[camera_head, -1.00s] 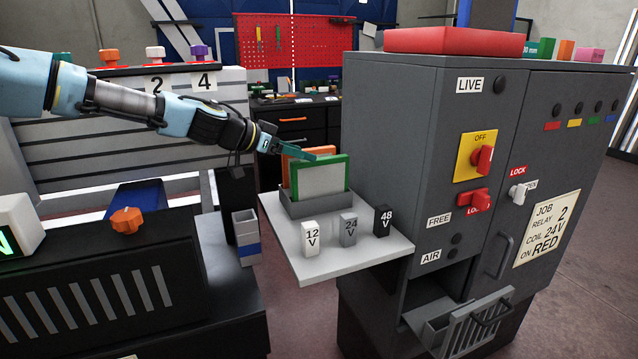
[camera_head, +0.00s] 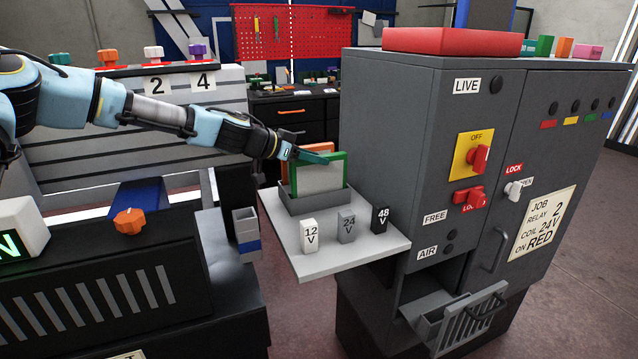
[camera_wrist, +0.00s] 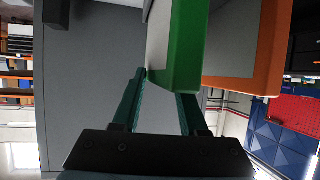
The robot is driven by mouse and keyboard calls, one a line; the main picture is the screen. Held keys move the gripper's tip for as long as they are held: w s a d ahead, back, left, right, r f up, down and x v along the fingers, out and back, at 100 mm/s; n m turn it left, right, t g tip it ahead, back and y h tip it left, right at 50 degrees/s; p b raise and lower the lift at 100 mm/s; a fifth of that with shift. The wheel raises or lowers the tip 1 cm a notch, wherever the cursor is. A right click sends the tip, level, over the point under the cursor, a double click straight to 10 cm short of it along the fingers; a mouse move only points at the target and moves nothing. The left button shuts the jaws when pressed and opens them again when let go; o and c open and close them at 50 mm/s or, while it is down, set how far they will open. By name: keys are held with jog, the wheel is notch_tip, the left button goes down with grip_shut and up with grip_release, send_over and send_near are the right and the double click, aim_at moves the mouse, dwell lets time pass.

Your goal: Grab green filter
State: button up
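The green filter (camera_head: 321,177), a pale panel in a green frame, stands upright in a grey holder (camera_head: 315,202) on the pale shelf. An orange filter (camera_head: 297,150) stands right behind it. My gripper (camera_head: 318,158) is at the green filter's top edge, reaching in from the left. In the wrist view, the green filter's edge (camera_wrist: 182,55) lies between the two teal fingers (camera_wrist: 163,85), which are apart. The left finger's tip is beside the green frame. The right finger's tip is hidden behind the green filter. Contact is unclear.
Blocks marked 12 V (camera_head: 310,235), 24 V (camera_head: 346,228) and 48 V (camera_head: 380,219) stand on the shelf (camera_head: 335,262) in front of the holder. The tall grey cabinet (camera_head: 395,130) is close on the right. A small grey-blue bin (camera_head: 247,240) stands to the left.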

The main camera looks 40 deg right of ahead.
grip_shut()
dwell(0.6)
